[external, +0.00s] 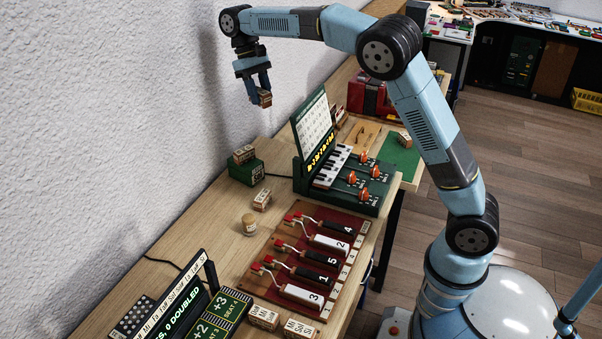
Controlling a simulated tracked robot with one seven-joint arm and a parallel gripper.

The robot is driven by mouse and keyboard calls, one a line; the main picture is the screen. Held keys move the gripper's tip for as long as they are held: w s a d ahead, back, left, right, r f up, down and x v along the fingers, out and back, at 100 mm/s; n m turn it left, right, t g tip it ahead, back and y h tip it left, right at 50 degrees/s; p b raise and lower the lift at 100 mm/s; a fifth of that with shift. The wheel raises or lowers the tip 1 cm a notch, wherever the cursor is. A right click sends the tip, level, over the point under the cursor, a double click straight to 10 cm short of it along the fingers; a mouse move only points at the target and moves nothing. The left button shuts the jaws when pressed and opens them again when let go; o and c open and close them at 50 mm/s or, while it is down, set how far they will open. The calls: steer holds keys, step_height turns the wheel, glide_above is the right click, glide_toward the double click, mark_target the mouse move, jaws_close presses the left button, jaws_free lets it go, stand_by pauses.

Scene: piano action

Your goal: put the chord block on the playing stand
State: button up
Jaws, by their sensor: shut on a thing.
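My gripper (264,96) is high above the table near the wall, pointing down, shut on a small wooden block (266,100). The block hangs clear of the table, left of the green keyboard device. Its markings are too small to read, so I cannot tell for sure that it is the chord block.
The keyboard device (338,168) has an upright panel and orange knobs. A red board (308,258) carries numbered keys. A dark display (180,308) stands at front left.

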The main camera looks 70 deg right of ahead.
steer(key=s+d+m+y, duration=0.15)
steer(key=s+d, duration=0.35)
steer(key=d, duration=0.9)
steer(key=s+d+m, duration=0.3)
steer(key=s+d, duration=0.2)
steer(key=d, duration=0.9)
steer(key=s+d+m+t, duration=0.2)
steer(key=s+d+m, duration=0.3)
steer(key=s+d, duration=1.35)
steer(key=shift+y, duration=0.45)
steer(key=f, duration=1.3)
steer(key=s+f, duration=0.1)
steer(key=f, duration=2.5)
steer(key=shift+s, duration=0.15)
steer(key=shift+f, duration=0.4)
steer(key=o, duration=1.2)
steer(key=shift+o, duration=0.2)
